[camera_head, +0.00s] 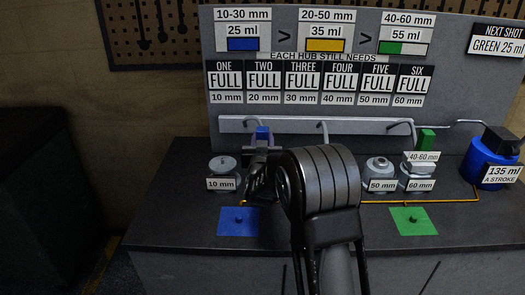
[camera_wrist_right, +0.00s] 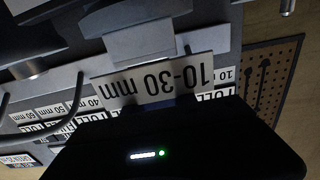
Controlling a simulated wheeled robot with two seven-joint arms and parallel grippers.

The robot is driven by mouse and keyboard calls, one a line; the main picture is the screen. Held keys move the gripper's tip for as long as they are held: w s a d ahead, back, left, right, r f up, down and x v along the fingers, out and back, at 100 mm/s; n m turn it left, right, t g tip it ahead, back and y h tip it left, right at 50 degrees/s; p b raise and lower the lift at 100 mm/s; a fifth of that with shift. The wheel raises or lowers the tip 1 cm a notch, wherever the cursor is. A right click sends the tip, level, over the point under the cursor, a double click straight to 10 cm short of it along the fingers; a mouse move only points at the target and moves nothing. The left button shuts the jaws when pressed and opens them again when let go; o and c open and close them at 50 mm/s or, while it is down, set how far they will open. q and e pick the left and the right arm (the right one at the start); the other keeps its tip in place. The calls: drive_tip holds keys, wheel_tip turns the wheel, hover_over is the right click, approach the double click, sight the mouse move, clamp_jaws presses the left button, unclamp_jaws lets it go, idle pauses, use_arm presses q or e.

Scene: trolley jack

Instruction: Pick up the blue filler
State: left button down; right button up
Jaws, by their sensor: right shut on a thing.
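The blue filler (camera_head: 262,133) is at the left hook of the rail on the grey panel, its blue top showing above my right gripper (camera_head: 259,158). My right gripper is shut on it. In the right wrist view, a white plate reading 10-30 mm (camera_wrist_right: 150,80) is close in front of the gripper. My dark right arm hides the middle of the bench and part of the filler. I cannot tell whether the filler is clear of its hook. My left gripper is not in view.
A green filler (camera_head: 426,139) hangs at the right. Hubs marked 10 mm (camera_head: 224,172), 50 mm (camera_head: 380,172) and 60 mm (camera_head: 420,172) stand on the bench, behind blue (camera_head: 237,222) and green (camera_head: 413,222) pads.

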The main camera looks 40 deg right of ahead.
clamp_jaws()
wheel_tip(320, 180, up, 10)
drive_tip(key=p, duration=0.1)
drive_tip(key=shift+r, duration=0.15)
idle(0.6)
idle(0.8)
